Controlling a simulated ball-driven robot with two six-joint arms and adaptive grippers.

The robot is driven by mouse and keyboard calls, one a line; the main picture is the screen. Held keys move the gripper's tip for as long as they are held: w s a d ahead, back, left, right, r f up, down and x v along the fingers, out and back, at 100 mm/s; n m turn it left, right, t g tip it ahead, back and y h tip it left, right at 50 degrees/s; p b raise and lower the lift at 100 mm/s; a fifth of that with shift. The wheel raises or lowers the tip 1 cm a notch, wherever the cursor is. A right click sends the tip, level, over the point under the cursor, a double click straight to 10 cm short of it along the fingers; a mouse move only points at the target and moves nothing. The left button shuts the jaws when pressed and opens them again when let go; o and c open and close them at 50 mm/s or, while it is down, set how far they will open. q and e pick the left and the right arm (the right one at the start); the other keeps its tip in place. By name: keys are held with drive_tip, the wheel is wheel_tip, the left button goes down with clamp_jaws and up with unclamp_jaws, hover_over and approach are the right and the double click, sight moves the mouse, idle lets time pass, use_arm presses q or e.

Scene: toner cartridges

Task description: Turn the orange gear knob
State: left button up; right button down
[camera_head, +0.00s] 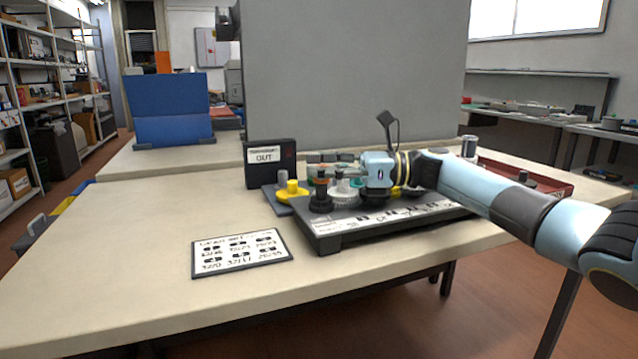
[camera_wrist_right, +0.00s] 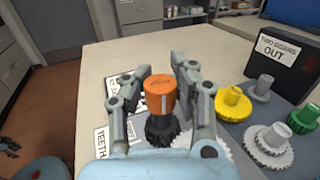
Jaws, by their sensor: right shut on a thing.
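The orange gear knob (camera_wrist_right: 160,97) stands upright on a black gear (camera_wrist_right: 162,131) in the right wrist view. In the head view the knob (camera_head: 321,182) is small and partly covered, with its black gear (camera_head: 320,201) at the left end of the dark rack (camera_head: 330,238). My right gripper (camera_wrist_right: 161,85) has a finger on each side of the orange knob and is shut on it. In the head view my right gripper (camera_head: 330,160) reaches in from the right, low over the gears.
A yellow gear (camera_head: 292,192) and a white gear (camera_head: 342,190) are close by. A black box reading OUT (camera_head: 269,163) stands behind. A printed card (camera_head: 241,253) lies in front on the table (camera_head: 130,258), whose left part is clear. A grey panel (camera_head: 350,70) rises behind.

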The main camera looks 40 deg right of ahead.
drive_tip(key=shift+f+n+g+y+b, duration=0.15)
drive_tip(key=shift+n+g+y+b, duration=0.3)
drive_tip(key=shift+g, duration=0.25)
drive_tip(key=shift+d, duration=0.1)
drive_tip(key=c, duration=1.2)
unclamp_jaws()
drive_tip(key=shift+s+d, duration=0.15)
drive_tip(key=shift+d, duration=0.05)
drive_tip(key=shift+o, duration=1.1)
drive_tip(key=shift+a, duration=0.15)
drive_tip(key=v, duration=1.2)
